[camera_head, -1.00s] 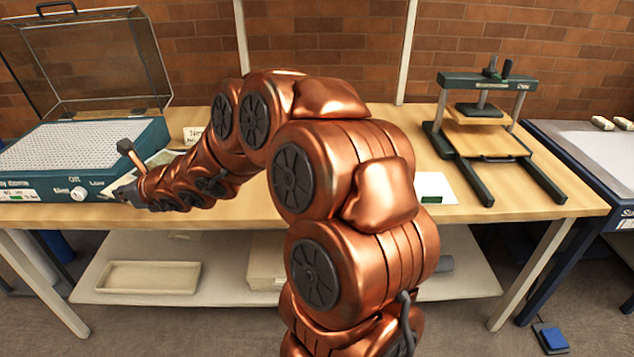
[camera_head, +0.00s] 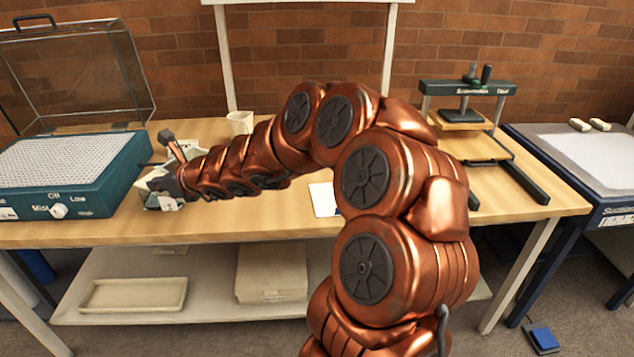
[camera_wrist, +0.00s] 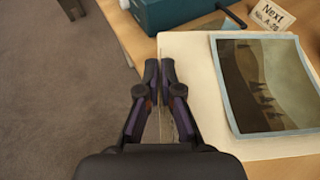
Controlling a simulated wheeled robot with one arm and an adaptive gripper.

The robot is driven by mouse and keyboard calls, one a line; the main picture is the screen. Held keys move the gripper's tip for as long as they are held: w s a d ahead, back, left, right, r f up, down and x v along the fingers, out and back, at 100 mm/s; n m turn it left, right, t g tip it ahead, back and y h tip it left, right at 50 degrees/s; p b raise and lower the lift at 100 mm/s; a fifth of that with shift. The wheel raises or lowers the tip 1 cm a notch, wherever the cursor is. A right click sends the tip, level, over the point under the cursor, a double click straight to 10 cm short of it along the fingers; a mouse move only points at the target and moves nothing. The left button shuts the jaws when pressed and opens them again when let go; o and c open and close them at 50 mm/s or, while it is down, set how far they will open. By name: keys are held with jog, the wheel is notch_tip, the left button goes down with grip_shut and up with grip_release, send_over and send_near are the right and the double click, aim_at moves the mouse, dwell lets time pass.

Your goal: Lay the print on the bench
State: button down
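The print (camera_wrist: 268,85), a brown and olive landscape with a pale blue border, lies face up on a cream sheet or board (camera_wrist: 190,45) in the wrist view. My gripper (camera_wrist: 159,66) is at the left edge of this cream sheet, left of the print and apart from it. Its fingertips are close together with a narrow gap. In the head view my gripper (camera_head: 160,186) is low over the bench (camera_head: 270,215), just right of the teal machine. Pale paper (camera_head: 168,203) shows around it, partly hidden.
The teal machine (camera_head: 100,190) with a raised clear lid stands left. A card reading "Next" (camera_wrist: 272,15) stands behind the print. A white cup (camera_head: 240,122) and a press (camera_head: 466,118) are farther back and right. Bare bench lies in front of my forearm.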

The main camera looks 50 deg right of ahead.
jog(key=shift+s+d+r, duration=0.1)
jog(key=shift+s+d, duration=0.05)
jog(key=shift+d, duration=0.4)
jog(key=shift+s+d+n+g+y+b, duration=0.3)
jog(key=shift+s+d+n+y+b, duration=0.2)
jog(key=shift+d, duration=0.25)
jog(key=shift+n+g+y, duration=0.5)
jog(key=shift+n+y, duration=0.3)
jog(key=s+d, duration=0.1)
jog(key=s+d+f+b, duration=0.1)
jog(key=s+f, duration=0.1)
jog(key=s, duration=0.1)
jog(key=shift+d+b, duration=0.4)
jog(key=s+d+f+n+g+y+b, duration=0.25)
jog(key=s+f, duration=0.35)
jog(key=s, duration=0.6)
send_over(263, 213)
jog(key=shift+f+n+t+y+p, duration=0.25)
jog(key=shift+f+n+p, duration=0.1)
jog(key=shift+f, duration=0.45)
jog(key=shift+w+f, duration=0.1)
jog(key=shift+f, duration=1.65)
jog(key=shift+f, duration=0.1)
